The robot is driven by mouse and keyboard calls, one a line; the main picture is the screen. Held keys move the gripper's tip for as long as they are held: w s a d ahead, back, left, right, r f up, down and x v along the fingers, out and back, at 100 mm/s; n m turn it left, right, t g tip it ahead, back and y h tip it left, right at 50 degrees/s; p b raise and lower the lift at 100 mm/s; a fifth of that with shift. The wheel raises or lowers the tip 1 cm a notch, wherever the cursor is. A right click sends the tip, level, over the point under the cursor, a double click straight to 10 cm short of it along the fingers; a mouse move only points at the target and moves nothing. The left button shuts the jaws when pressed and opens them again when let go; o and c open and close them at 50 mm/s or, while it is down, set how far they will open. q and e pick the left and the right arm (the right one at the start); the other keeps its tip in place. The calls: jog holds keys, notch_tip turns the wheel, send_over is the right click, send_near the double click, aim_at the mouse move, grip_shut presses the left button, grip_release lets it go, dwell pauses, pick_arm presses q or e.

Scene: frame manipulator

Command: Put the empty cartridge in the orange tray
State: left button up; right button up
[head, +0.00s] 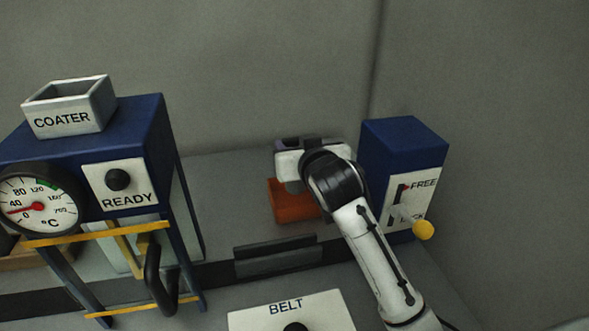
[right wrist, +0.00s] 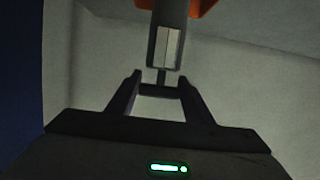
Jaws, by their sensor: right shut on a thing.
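The orange tray (head: 295,207) sits on the far part of the work surface, left of the blue lever box. A corner of it shows at the top of the right wrist view (right wrist: 203,8). My right gripper (head: 293,183) is above the tray, and its hand hides part of it. In the right wrist view the fingers (right wrist: 160,94) are shut on the narrow end of a grey cartridge (right wrist: 165,50) with a pale panel on its face. The cartridge's far end runs out of that view. I cannot tell whether it touches the tray. My left gripper is out of view.
The blue coater (head: 140,135) with its gauge and yellow-barred frame stands at left. The blue FREE lever box (head: 402,150) with a yellow knob (head: 423,230) stands close right of my right arm. A BELT panel (head: 260,320) is at the front.

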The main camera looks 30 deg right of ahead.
notch_tip(320, 180, down, 4)
jog(key=shift+f, duration=0.2)
jog(key=o, duration=1.6)
jog(key=shift+f, duration=0.15)
jog(key=shift+o, duration=0.2)
jog(key=v, duration=1.2)
